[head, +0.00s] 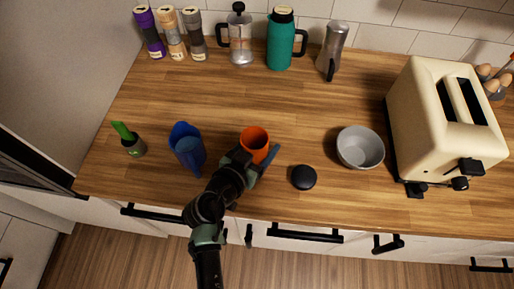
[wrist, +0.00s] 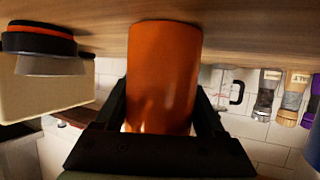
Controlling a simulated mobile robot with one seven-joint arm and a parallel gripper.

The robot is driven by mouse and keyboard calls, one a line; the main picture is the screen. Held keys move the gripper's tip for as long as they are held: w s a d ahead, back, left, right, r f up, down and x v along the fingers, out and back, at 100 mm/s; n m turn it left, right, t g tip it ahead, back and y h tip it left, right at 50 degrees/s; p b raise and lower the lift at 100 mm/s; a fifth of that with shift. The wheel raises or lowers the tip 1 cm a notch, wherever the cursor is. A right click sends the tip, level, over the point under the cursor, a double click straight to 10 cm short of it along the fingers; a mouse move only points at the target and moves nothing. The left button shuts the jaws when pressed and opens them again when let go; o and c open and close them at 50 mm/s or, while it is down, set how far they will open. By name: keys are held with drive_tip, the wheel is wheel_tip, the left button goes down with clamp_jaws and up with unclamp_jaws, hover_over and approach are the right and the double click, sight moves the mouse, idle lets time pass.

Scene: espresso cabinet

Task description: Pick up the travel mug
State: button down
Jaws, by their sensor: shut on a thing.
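The orange travel mug (head: 255,140) stands upright and open-topped near the front middle of the counter in the head view. In the wrist view, which is upside down, the mug (wrist: 163,70) fills the space between the fingers. My gripper (head: 252,160) reaches it from the front, one finger on each side, and is shut on it; it also shows in the wrist view (wrist: 161,105). The mug's base looks at or very near the counter; I cannot tell if it is lifted. A black round lid (head: 304,177) lies apart to the right; in the wrist view it (wrist: 40,40) has an orange band.
A grey bowl (head: 361,150) and a cream toaster (head: 440,120) stand right. A blue pitcher (head: 188,150) and a small dark pot (head: 133,147) stand left. A French press (head: 240,40), teal bottle (head: 281,45) and moka pot (head: 332,50) line the back. The middle counter is clear.

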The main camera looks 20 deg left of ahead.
drive_tip(key=shift+r, duration=0.2)
drive_tip(key=shift+r, duration=4.75)
